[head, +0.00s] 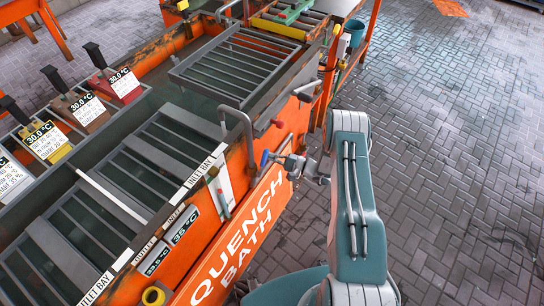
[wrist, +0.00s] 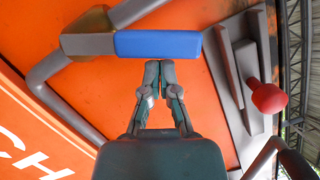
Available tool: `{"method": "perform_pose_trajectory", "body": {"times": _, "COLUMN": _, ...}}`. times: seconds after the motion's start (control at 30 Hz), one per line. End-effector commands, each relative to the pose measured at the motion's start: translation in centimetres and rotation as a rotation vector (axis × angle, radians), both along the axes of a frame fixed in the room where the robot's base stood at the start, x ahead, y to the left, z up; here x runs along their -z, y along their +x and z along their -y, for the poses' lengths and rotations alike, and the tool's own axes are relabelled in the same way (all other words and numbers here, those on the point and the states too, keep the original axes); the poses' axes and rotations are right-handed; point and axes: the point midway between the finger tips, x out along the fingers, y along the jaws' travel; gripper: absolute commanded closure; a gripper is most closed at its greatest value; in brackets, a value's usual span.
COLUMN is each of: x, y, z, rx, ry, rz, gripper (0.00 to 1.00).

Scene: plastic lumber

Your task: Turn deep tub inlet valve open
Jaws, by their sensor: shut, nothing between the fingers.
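A valve with a blue handle (wrist: 158,44) and a brass-coloured body (wrist: 88,42) sits on a grey pipe against the orange tub side. The handle lies level across the wrist view. It also shows as a small blue lever (head: 264,159) on the side of the quench bath in the head view. My gripper (wrist: 160,64) is shut and empty, with its fingertips right at the handle's lower edge; I cannot tell whether they touch it. In the head view my gripper (head: 279,159) is just right of the blue lever. No label naming the valve is readable.
A red knob (wrist: 268,97) on a grey slotted plate stands right of the valve; it also shows in the head view (head: 277,123). A grey bent pipe (head: 237,117) rises over the bath edge. Slatted racks (head: 235,62) lie over the tubs. Brick floor (head: 455,150) at right is clear.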

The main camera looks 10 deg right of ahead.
Motion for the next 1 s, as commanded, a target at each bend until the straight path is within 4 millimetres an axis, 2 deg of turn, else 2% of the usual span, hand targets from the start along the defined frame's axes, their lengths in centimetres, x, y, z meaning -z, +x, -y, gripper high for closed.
{"method": "perform_pose_trajectory", "body": {"times": 0.33, "x": -1.3, "y": -1.1, "z": -1.1, "rx": -0.002, "ry": -0.174, "rz": 0.175, "gripper": 1.0}}
{"method": "perform_pose_trajectory", "body": {"times": 0.77, "x": -1.7, "y": -1.4, "z": -1.4, "rx": -0.002, "ry": -0.183, "rz": 0.183, "gripper": 1.0}}
{"method": "perform_pose_trajectory", "body": {"times": 0.87, "x": -1.7, "y": -1.5, "z": -1.1, "rx": 0.0, "ry": -0.183, "rz": 0.183, "gripper": 1.0}}
{"method": "perform_pose_trajectory", "body": {"times": 1.0, "x": -1.6, "y": -2.4, "z": 0.6, "rx": 0.003, "ry": -0.183, "rz": 0.183, "gripper": 1.0}}
